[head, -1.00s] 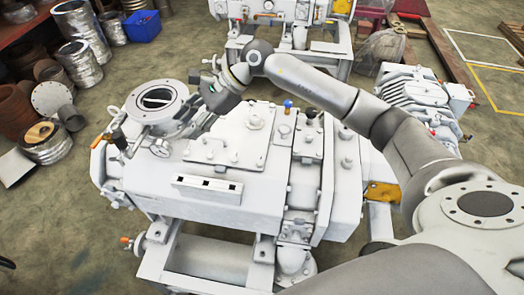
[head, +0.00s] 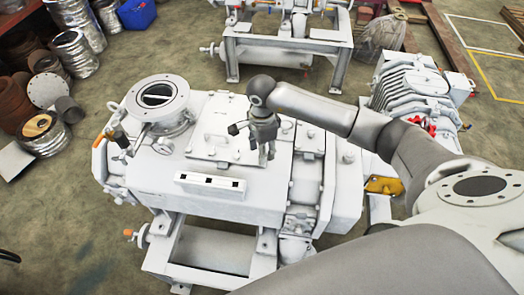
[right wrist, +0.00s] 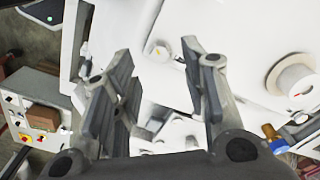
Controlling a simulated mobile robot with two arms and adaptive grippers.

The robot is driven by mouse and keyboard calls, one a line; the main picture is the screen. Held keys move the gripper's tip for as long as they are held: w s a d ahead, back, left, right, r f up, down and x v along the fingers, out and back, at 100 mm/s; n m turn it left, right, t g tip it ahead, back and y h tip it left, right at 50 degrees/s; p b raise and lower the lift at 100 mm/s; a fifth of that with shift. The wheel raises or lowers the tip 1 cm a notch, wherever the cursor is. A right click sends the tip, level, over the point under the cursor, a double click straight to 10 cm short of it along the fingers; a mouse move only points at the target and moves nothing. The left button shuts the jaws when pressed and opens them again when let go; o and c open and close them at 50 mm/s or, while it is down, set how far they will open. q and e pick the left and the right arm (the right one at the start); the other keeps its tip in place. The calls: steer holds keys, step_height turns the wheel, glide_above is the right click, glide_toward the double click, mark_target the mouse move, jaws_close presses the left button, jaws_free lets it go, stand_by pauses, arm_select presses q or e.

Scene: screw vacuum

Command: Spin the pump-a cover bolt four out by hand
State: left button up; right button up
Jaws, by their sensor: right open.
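The white pump (head: 140,185) stands in the middle of the head view, with a rectangular cover plate (head: 208,152) on its top that carries several bolts. My right gripper (head: 266,158) points down over the right end of this plate and hides part of it. In the right wrist view my right gripper (right wrist: 158,72) is open, its two dark fingers apart with nothing held between them. Blurred small fittings show low between the fingers; I cannot tell which is bolt four. My left gripper is not in view.
A round flanged port (head: 158,97) and a gauge stand on the pump's left part. A white slotted block (head: 210,186) lies in front of the cover. A finned motor (head: 410,85) is at the right. A second machine (head: 285,40) stands behind, across open floor.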

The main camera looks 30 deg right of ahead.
steer(key=shift+f+p, duration=0.3)
steer(key=shift+f, duration=1.3)
